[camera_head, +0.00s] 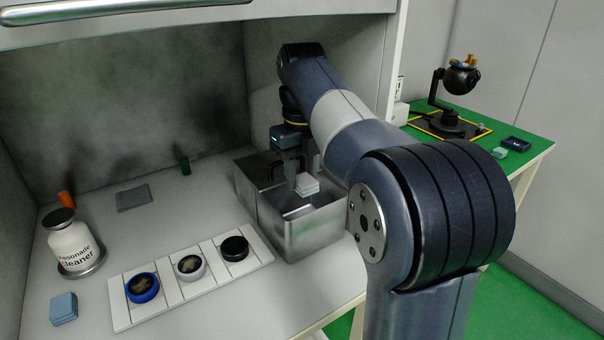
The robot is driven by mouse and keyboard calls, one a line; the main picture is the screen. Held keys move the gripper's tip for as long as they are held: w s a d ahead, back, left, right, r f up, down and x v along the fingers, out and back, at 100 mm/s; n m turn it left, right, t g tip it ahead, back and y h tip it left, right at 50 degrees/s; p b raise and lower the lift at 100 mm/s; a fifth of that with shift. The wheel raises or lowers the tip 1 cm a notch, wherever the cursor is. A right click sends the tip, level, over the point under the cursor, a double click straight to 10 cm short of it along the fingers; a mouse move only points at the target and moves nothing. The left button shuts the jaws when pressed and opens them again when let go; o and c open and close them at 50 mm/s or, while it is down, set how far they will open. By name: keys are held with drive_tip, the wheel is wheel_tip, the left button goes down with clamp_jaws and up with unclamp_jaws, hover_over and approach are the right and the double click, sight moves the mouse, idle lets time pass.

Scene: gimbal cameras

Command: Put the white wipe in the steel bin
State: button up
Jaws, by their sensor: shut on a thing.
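My gripper (294,172) points down over the steel bin (318,229) on the right side of the white bench. It is shut on the white wipe (307,184), a small folded stack of pale cloth. The wipe hangs at the bin's opening, around rim height; I cannot tell whether it touches the bin's wall. A second steel compartment (251,167) stands behind and left of it. My arm crosses the right of the view and hides part of the bin's right side.
A white tray (176,293) holds blue, white and black round parts. A green-topped table (533,141) with a dark gimbal camera (461,79) stands at right. The hood's walls enclose the bench.

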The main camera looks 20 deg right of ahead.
drive_tip(key=shift+f+b, duration=2.1)
drive_tip(key=shift+f, duration=3.15)
drive_tip(key=o, duration=1)
drive_tip(key=shift+o, duration=0.2)
wheel_tip(320, 180, up, 11)
drive_tip(key=p, duration=0.4)
drive_tip(key=shift+f, duration=0.1)
drive_tip(key=shift+f, duration=0.15)
wheel_tip(320, 180, down, 11)
drive_tip(key=b, duration=0.4)
drive_tip(key=shift+f, duration=0.1)
drive_tip(key=shift+r+p, duration=0.6)
drive_tip(key=shift+r, duration=1.05)
